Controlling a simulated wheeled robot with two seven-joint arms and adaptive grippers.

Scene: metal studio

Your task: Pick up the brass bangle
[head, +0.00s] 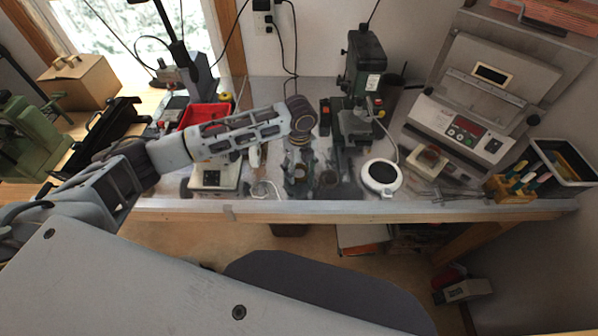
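A small brownish round thing (328,179), which looks like the brass bangle, lies on the metal bench near its front edge, just right of my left gripper. It is small and dim, so its shape is hard to make out. My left arm reaches in from the left, and my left gripper (300,182) points down over the bench. Its two fingers look spread apart, and I see nothing clearly held between them. I cannot tell how far the fingertips are above the bench. My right gripper is not in view.
A green drill press (364,72) stands behind the bangle. A red bin (205,115) is behind my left forearm. A grey machine with a control panel (468,128) and a tool holder (515,183) fill the right.

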